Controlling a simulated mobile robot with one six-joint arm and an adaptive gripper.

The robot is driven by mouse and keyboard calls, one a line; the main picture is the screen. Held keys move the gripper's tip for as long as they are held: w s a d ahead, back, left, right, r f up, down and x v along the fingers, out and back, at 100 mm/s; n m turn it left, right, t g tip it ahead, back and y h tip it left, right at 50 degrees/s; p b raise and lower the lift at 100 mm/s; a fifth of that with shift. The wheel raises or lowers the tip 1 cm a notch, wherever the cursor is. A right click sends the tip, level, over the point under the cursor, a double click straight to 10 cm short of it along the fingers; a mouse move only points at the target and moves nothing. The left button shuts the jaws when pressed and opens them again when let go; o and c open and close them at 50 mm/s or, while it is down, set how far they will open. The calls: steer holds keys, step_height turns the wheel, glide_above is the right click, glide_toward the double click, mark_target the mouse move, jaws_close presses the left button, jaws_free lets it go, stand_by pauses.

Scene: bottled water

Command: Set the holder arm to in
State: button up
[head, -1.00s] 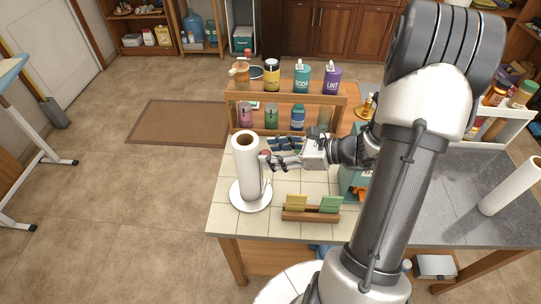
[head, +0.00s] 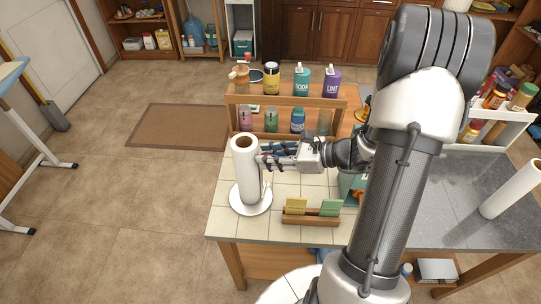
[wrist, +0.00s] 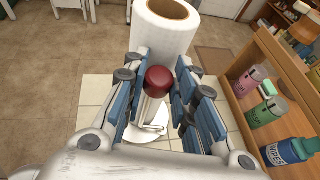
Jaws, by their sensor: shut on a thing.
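A white paper towel roll (head: 246,172) stands upright on a round white holder base (head: 250,205) at the left end of the tiled counter. The holder arm is a pale upright rod with a dark red knob (wrist: 160,80) on top, seen in the wrist view beside the roll (wrist: 165,25). My gripper (head: 268,160) reaches in from the right, close to the roll's upper right side. In the head view the fingers hide the knob. I cannot tell whether the arm touches the roll.
A wooden shelf (head: 290,94) with several bottles stands behind my gripper. A small wooden rack (head: 311,217) with yellow and green packets sits in front. Another white roll (head: 512,188) leans over the grey counter at right.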

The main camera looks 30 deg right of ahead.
steer(key=shift+c, duration=0.9)
steer(key=shift+d+n+g+y+p, duration=0.3)
steer(key=shift+n+g+p, duration=0.2)
steer(key=shift+p, duration=0.05)
steer(key=o, duration=1.1)
steer(key=shift+c, duration=0.2)
steer(key=shift+s, duration=0.1)
steer(key=v, duration=1.2)
